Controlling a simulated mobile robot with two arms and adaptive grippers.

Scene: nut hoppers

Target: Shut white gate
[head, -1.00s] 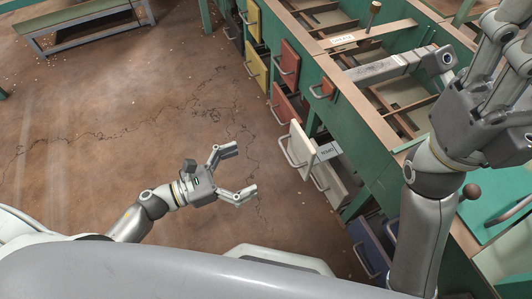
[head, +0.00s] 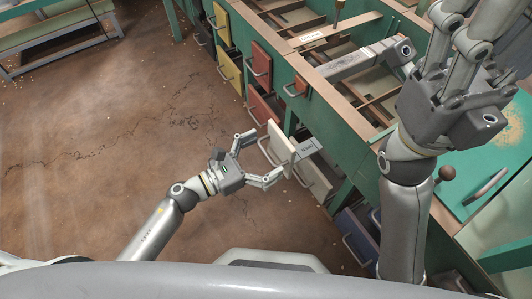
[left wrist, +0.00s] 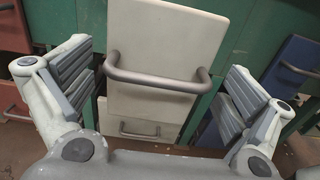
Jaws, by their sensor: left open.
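The white gate (head: 281,143) stands out from the green hopper front, with a grey marked bar (head: 308,147) behind it. In the left wrist view the white gate (left wrist: 165,38) faces me, with its grey bar handle (left wrist: 158,79) across the middle. My left gripper (head: 262,158) is open in front of the gate, its fingers on either side of the handle. In the left wrist view the left gripper (left wrist: 158,88) shows nothing held. My right gripper (head: 465,50) is over the bench at upper right; its fingertips are cut off.
A second white panel (head: 314,178) is below the gate. Red (head: 262,104) and yellow (head: 228,68) gates line the same front, and blue ones (head: 356,240) are nearer. A green bench (head: 62,38) stands far left.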

